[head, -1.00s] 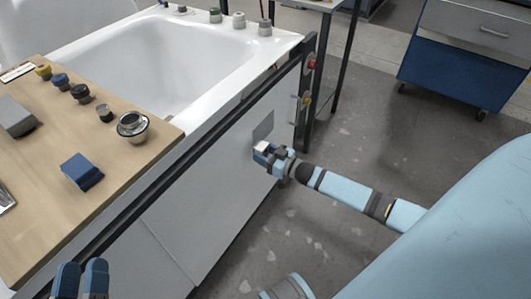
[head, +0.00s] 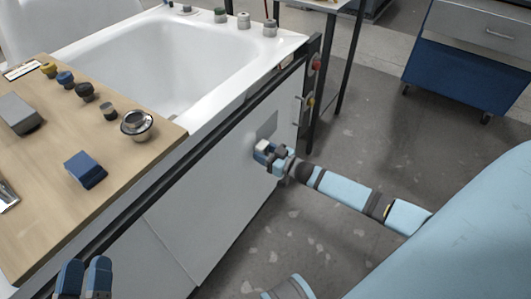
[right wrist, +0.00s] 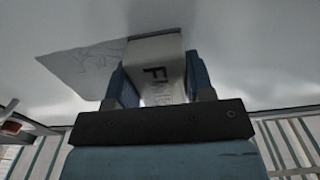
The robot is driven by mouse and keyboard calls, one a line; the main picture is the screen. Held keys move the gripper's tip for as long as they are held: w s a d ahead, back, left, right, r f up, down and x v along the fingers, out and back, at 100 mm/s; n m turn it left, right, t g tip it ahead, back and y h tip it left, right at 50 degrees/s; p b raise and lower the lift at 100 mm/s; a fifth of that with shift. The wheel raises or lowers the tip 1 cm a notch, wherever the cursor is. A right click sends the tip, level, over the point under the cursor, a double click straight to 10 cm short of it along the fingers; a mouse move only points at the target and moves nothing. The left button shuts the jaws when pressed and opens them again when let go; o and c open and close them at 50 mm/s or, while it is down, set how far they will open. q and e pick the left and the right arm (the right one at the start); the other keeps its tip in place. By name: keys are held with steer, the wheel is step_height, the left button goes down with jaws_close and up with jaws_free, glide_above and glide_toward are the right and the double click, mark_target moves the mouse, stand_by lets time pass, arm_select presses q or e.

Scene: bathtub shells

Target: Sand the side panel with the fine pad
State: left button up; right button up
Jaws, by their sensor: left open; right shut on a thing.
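The white side panel (head: 225,190) is the upright face of the bathtub shell. A darker grey patch (head: 267,125) shows on it, and also in the right wrist view (right wrist: 85,67). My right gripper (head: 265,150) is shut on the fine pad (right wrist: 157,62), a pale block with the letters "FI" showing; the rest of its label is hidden. The pad's far end is at the panel beside the patch; I cannot tell whether it touches. My left gripper (head: 82,277) is open and empty at the lower left.
A wooden board (head: 130,165) lies across the tub (head: 180,60). It bears a blue block (head: 85,169), a grey block (head: 19,113), several small knobs and a metal drain fitting (head: 138,124). A dark rail runs along the panel's top. A blue cabinet (head: 460,75) stands at the back right.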

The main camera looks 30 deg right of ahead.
steer(key=shift+w+a, duration=0.15)
steer(key=shift+w, duration=0.2)
